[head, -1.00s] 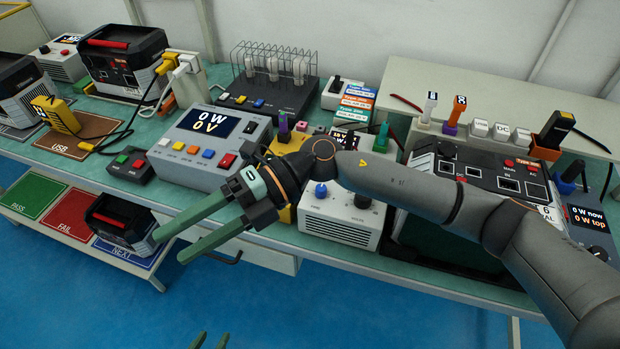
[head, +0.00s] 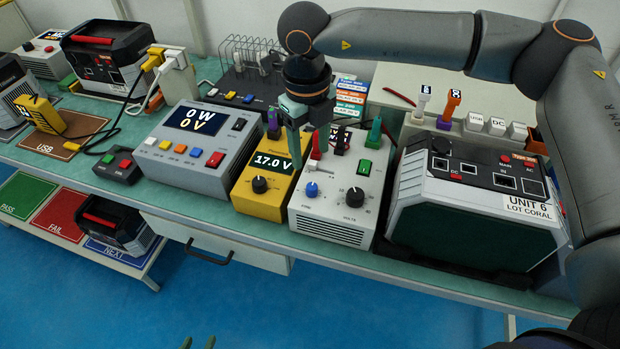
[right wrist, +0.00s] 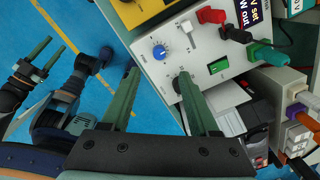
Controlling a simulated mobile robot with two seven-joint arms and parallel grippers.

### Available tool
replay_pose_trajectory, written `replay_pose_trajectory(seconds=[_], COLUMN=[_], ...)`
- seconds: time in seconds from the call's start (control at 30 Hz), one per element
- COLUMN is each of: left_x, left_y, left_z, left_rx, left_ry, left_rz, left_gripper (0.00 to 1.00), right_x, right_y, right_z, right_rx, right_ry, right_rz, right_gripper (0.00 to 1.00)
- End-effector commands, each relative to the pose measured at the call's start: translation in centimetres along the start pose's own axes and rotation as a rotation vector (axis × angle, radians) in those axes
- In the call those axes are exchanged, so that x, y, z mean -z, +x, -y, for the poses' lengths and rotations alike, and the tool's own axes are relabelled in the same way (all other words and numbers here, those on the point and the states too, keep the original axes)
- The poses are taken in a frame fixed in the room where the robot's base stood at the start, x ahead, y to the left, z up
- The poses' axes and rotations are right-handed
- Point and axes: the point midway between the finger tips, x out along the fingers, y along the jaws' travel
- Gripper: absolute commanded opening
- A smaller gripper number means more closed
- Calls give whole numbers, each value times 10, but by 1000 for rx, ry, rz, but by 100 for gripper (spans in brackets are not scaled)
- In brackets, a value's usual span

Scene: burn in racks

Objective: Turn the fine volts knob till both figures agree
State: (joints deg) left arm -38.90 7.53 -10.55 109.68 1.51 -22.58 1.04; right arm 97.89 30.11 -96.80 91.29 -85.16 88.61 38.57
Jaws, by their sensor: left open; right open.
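The white supply box (head: 331,232) has a blue knob (head: 312,190) on the left of its sloped top and a black knob (head: 355,197) marked VOLTS on the right. In the right wrist view the blue knob (right wrist: 160,52) lies just beyond the fingertips. The supply's display (right wrist: 259,10) is partly cut off there, and its figure is unreadable. The yellow meter (head: 248,207) reads 17.0 V. My right gripper (head: 307,158) is open, pointing down above the supply's back part, with nothing between its fingers. My left gripper (head: 200,343) is open at the bottom edge, far from the supply.
A grey meter (head: 195,157) reading 0 W and 0 V stands left of the yellow meter. The large unit labelled UNIT 6 (head: 478,205) stands close on the right. Red and green plugs (head: 374,132) rise behind the knobs. The floor in front is clear.

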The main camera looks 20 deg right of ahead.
Motion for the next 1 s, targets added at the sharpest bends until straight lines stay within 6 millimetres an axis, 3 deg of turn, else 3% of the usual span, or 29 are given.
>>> replay_pose_trajectory(seconds=[0.3, 0.5, 0.9, 1.0], left_x=[8, 10, 10, 10], left_y=[-7, -9, -9, -9], left_z=[0, -1, -1, -1], left_rx=[0, 0, 0, 0], left_ry=[0, 0, 0, 0], left_rz=[0, 0, 0, 0], left_gripper=[50, 50, 50, 50], right_x=[1, 0, 0, 0], right_y=[65, 90, 98, 98], right_z=[-1, -1, -1, -2], right_rx=[-3, -3, -4, -4], right_ry=[0, 0, -1, -1], right_rz=[-4, -2, 0, 0], right_gripper=[61, 61, 61, 50])
